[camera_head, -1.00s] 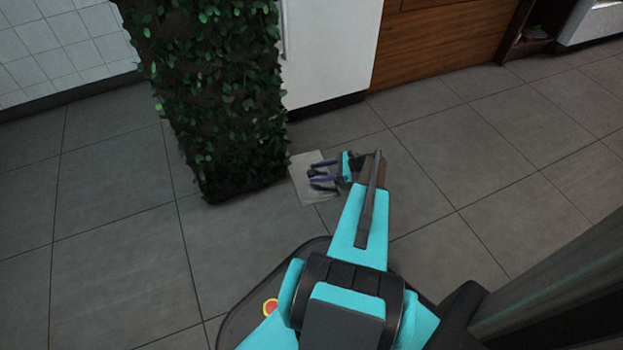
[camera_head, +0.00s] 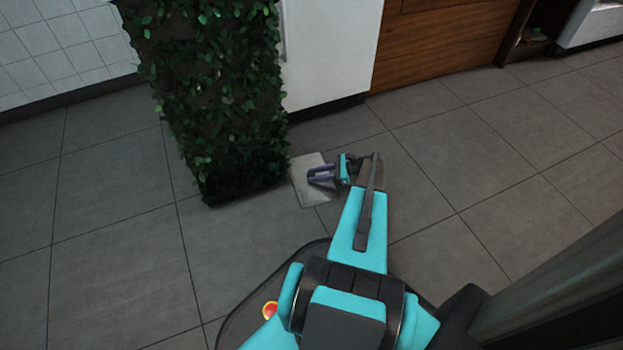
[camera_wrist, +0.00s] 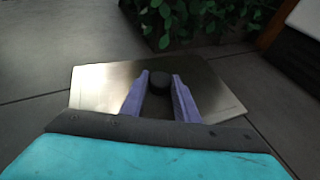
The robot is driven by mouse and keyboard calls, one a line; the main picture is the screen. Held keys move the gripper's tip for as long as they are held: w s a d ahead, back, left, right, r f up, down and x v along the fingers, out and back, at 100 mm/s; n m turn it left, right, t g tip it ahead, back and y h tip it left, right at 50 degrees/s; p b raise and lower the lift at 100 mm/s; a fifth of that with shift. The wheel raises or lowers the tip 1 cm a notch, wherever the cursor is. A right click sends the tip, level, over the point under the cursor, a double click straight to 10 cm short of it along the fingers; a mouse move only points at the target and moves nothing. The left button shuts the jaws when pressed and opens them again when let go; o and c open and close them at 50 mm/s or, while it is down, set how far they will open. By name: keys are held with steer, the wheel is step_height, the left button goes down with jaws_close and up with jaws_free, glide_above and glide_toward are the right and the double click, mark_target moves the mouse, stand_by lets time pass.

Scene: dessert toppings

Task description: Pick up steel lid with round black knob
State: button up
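The steel lid (camera_head: 312,196) is a flat, rectangular metal plate on the grey floor, beside the foot of the leafy planter. In the wrist view the lid (camera_wrist: 100,88) fills the middle, with its round black knob (camera_wrist: 160,83) upright near its centre. My gripper (camera_head: 313,174) is over the lid in the head view. In the wrist view my gripper (camera_wrist: 160,84) has its two purple fingers drawn in on either side of the knob, close against it. The fingers hide the knob in the head view.
A tall leafy green planter (camera_head: 215,110) stands just left of the lid. A white cabinet (camera_head: 328,50) and a wooden panel (camera_head: 440,40) are behind. The tiled floor (camera_head: 520,170) to the right is clear.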

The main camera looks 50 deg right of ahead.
steer(key=shift+r, duration=0.2)
jaws_close()
steer(key=shift+r+p, duration=1.35)
steer(key=shift+r, duration=0.5)
steer(key=s+d+p, duration=0.1)
steer(key=s+d, duration=0.1)
steer(key=s+d+p, duration=0.1)
steer(key=s+d, duration=0.1)
steer(key=d, duration=0.1)
steer(key=s+d+p, duration=0.1)
steer(key=s+d, duration=0.1)
steer(key=d, duration=0.1)
steer(key=shift+s+d+r, duration=0.1)
steer(key=shift+s+r, duration=0.15)
steer(key=shift+r, duration=0.05)
steer(key=shift+s+d+f, duration=0.15)
steer(key=shift+s+d, duration=0.15)
steer(key=shift+s+d+b, duration=0.85)
steer(key=shift+d+b, duration=0.15)
steer(key=shift+d, duration=0.05)
steer(key=shift+b+v, duration=0.65)
steer(key=shift+v, duration=0.4)
steer(key=shift+d, duration=0.15)
